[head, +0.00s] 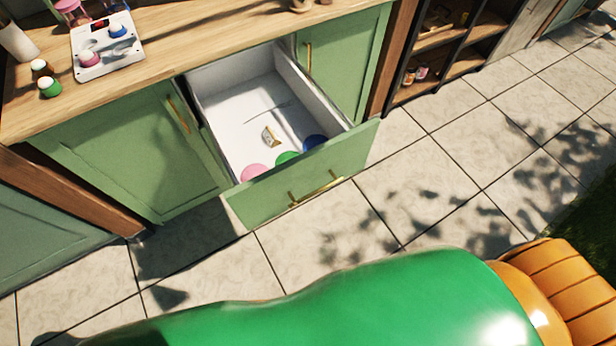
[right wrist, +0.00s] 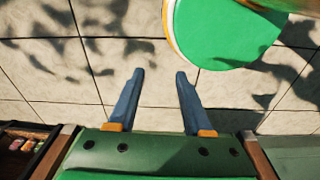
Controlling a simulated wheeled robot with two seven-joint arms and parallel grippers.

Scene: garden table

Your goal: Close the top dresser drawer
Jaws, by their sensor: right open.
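The top dresser drawer (head: 301,190) is pulled well out from the green dresser (head: 140,160) in the head view. Its front is green with a brass handle (head: 316,189), and its inside is white. A pink, a green and a blue round thing and a small item lie inside it. My right gripper (right wrist: 158,75) shows in the right wrist view with its two blue fingers apart and nothing between them, above the paving. My left gripper is not in view. Neither gripper is seen touching the drawer.
The wooden top (head: 180,65) holds a white tray (head: 107,45) and small bottles (head: 49,87). Open shelves (head: 450,45) stand to the right. A large green rounded body with an orange end fills the front of the head view. The paving before the drawer is clear.

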